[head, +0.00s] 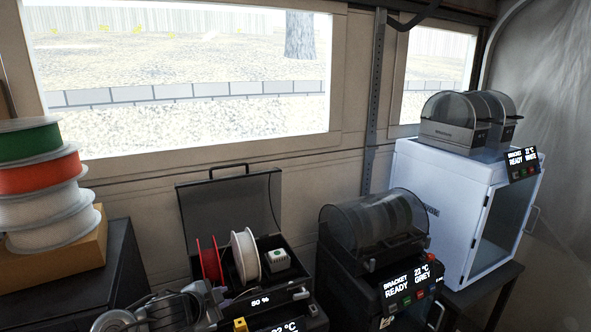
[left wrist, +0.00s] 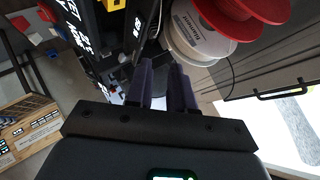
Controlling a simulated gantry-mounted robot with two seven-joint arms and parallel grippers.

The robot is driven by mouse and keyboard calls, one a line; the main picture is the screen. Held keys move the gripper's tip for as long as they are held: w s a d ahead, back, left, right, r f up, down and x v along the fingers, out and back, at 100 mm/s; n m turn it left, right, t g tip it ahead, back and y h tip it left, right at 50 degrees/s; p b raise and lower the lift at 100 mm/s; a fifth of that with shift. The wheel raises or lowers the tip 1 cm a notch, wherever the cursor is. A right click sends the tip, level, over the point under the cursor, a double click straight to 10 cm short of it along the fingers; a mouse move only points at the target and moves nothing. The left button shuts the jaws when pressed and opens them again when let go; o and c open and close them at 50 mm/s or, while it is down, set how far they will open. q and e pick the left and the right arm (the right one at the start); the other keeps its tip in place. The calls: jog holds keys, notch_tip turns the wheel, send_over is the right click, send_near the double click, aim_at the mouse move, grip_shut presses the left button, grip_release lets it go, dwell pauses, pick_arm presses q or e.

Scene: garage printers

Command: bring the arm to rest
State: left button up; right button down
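My left gripper (head: 208,297) shows at the bottom of the head view, in front of the open-lidded black box (head: 222,207) that holds a red spool (head: 209,262) and a white spool (head: 245,256). In the left wrist view the two dark purple fingers of my left gripper (left wrist: 161,78) stand a little apart, with nothing seen between them. The spools show beyond and to the right of the fingers in that view. My right arm and gripper are in neither view.
A grey-label printer (head: 385,250) and a white enclosed printer (head: 440,195) stand to the right. Stacked spools (head: 42,180) sit on a cardboard box (head: 65,260) at left. In the left wrist view, a wooden crate (left wrist: 30,130) is at left.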

pick_arm(q)
jog(key=s+d+f+n+g+y, duration=0.15)
jog(key=s+f+n, duration=0.35)
jog(key=s+f, duration=1.15)
jog(key=s+a+f+n+g, duration=0.1)
jog(key=s+n, duration=0.1)
jog(key=s, duration=0.7)
jog(key=s+a+f+n+g+y, duration=0.1)
jog(key=s+a+n+g, duration=0.1)
jog(key=s, duration=0.7)
jog(key=s+a+f+n+g+y, duration=0.1)
jog(key=s+a+f+n+g, duration=0.1)
jog(key=s, duration=0.7)
jog(key=shift+s+n, duration=0.2)
jog(key=shift+n, duration=0.2)
